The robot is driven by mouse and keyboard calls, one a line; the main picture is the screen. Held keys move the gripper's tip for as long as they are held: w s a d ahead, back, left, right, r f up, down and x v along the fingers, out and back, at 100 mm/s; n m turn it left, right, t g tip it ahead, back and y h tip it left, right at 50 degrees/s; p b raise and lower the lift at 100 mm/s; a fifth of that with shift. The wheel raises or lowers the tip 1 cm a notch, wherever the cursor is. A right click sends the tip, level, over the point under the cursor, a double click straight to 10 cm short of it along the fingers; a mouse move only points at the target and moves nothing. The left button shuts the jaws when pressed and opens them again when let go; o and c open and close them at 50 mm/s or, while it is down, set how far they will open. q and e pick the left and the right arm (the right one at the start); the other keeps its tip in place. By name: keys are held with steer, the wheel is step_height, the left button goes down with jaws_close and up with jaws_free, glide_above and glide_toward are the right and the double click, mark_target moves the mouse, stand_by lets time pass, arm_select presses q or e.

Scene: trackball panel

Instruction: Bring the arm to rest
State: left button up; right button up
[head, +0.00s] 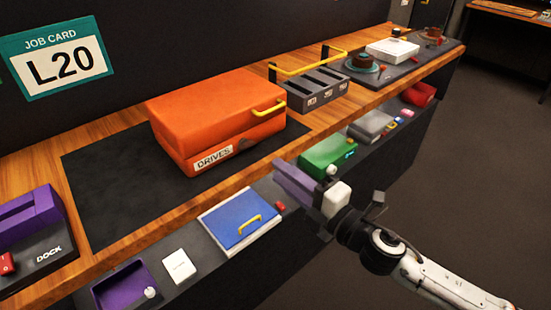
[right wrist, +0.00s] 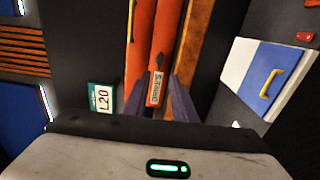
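My right arm comes in from the lower right in the head view. Its gripper (head: 285,172) is in the air in front of the bench's lower panel, beside the green unit (head: 325,155). Its dark purple fingers point up and left, towards the orange DRIVES case (head: 215,110). In the right wrist view the fingers (right wrist: 167,85) stand apart with nothing held between them, and the orange case (right wrist: 165,40) lies beyond. My left gripper is in neither view.
The front panel holds a blue lid (head: 238,222) with a yellow handle and a purple tray (head: 122,285). A purple dock (head: 30,215), grey slotted rack (head: 318,88) and white box (head: 392,50) stand on the bench. Open floor (head: 460,150) lies right.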

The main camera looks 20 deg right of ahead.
steer(key=s+f+m+g+h, duration=0.2)
steer(key=s+f+m+g, duration=0.2)
steer(key=s+f+m, duration=0.6)
steer(key=s+d+f+m+g+h, duration=0.1)
steer(key=s+f+m+g+h, duration=0.2)
steer(key=s+f+m, duration=0.8)
step_height(320, 180, down, 8)
steer(key=shift+s+r+g, duration=0.1)
steer(key=shift+s+g, duration=0.3)
steer(key=shift+s, duration=0.85)
